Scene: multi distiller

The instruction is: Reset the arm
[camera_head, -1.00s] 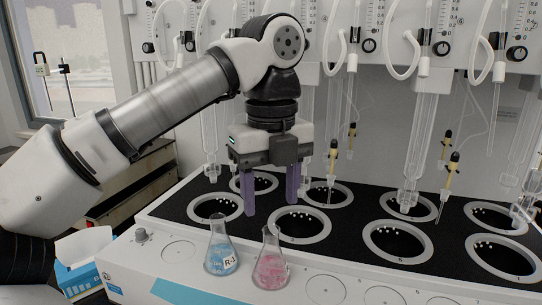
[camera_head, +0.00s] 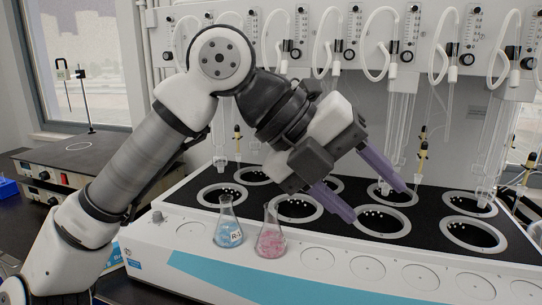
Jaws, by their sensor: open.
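My gripper (camera_head: 370,195) is open and empty. Its two purple fingers point down and to the right, in the air in front of the distiller's black top. A conical flask with blue liquid (camera_head: 228,232), labelled R-1, stands upright on the distiller's white front ledge. A conical flask with pink liquid (camera_head: 270,240) stands upright just right of it. Both flasks are apart from my gripper, which is up and to the right of them.
The multi distiller (camera_head: 440,271) has several ringed wells, with glass tubes (camera_head: 398,130) and yellow-tipped probes (camera_head: 423,158) above them. Dials and white hoses line its back panel. A dark bench device (camera_head: 85,152) with a thin stand is at the left by the window.

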